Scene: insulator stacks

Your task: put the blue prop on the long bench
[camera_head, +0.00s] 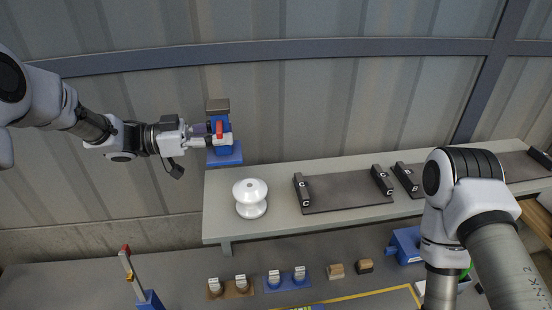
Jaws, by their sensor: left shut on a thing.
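The blue prop (225,155) is a blue block with a wide blue base, a red lever on its front and a brown-grey pad on top. My left gripper (207,134) comes in from the left and is shut on the prop's upper body. The prop is upright, and its base appears just above the far left end of the long bench (285,225). I cannot tell the exact gap between them. The long bench is light grey and stretches to the right. My right arm stands in front of the bench at the right; its gripper is not visible.
A white insulator (250,199) stands near the bench's left end. A dark mat (345,194) with black end blocks lies right of it. Lower down are small blocks (335,271), a blue part (405,244) and a red-topped blue stand (135,275).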

